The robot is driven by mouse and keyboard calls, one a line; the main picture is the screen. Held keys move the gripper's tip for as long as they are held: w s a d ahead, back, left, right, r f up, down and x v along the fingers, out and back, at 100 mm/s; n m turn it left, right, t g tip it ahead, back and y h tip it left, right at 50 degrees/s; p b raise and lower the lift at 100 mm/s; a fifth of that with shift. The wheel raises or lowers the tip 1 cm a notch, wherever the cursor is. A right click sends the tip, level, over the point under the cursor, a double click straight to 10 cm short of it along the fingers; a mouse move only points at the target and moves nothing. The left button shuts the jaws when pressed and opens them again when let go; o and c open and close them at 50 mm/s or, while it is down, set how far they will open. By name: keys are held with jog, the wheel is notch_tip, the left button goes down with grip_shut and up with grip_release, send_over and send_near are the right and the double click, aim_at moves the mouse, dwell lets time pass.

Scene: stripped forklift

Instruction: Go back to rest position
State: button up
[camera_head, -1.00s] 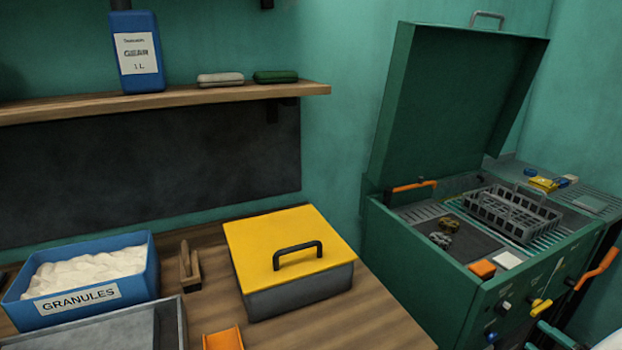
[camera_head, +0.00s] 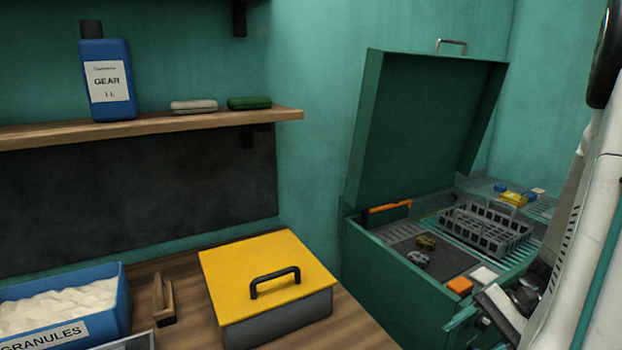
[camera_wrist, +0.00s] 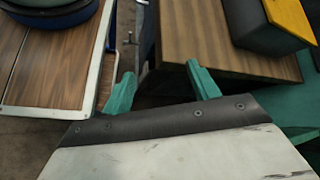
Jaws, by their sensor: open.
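My gripper (camera_wrist: 162,86) shows in the wrist view as two teal fingertips held well apart, with nothing between them. It is open and empty. Past the fingers are a wooden bench edge and a strip of dark floor. In the camera_head view, my arm rises along the right edge, in front of the right side of the green cabinet (camera_head: 400,275).
The green cabinet's lid (camera_head: 425,150) stands open, with a grey basket (camera_head: 487,232) inside. A yellow-lidded box (camera_head: 265,275), a blue granules bin (camera_head: 95,325) and a wooden brush (camera_head: 163,298) stand on the bench. A shelf (camera_head: 200,122) holds a blue bottle (camera_head: 107,80).

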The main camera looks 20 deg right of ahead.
jog(key=a+r+n+g+h, duration=0.1)
jog(key=a+r+n+h, duration=0.9)
jog(key=a+r, duration=0.6)
jog(key=a+n, duration=0.2)
jog(key=shift+s+a+r+n+h, duration=0.2)
jog(key=shift+s+n+h, duration=0.05)
jog(key=shift+n+h, duration=0.15)
